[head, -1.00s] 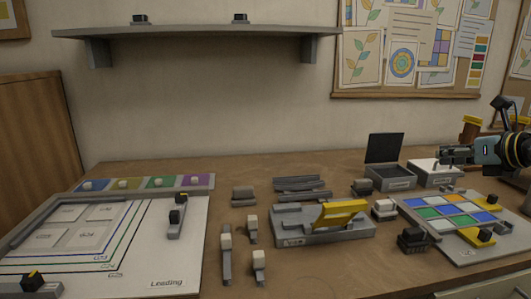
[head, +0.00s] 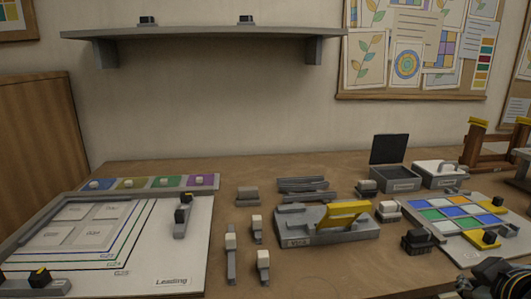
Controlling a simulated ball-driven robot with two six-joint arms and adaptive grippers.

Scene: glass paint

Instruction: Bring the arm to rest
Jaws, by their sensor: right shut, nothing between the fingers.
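My right arm comes in at the lower right corner of the head view, and only its end shows. The right gripper (head: 470,286) is low in the picture, in front of the panel of coloured glass squares (head: 455,212). Its fingers are small and dark there, shut with nothing held. My left gripper and arm are not in view.
A grey block with a yellow lever (head: 300,238) stands mid-bench. A white board marked "Leading" (head: 172,262) lies at left. Small grey boxes (head: 440,180) stand at the back right. A dark-knobbed block (head: 416,242) is left of the gripper. A shelf (head: 210,32) hangs above.

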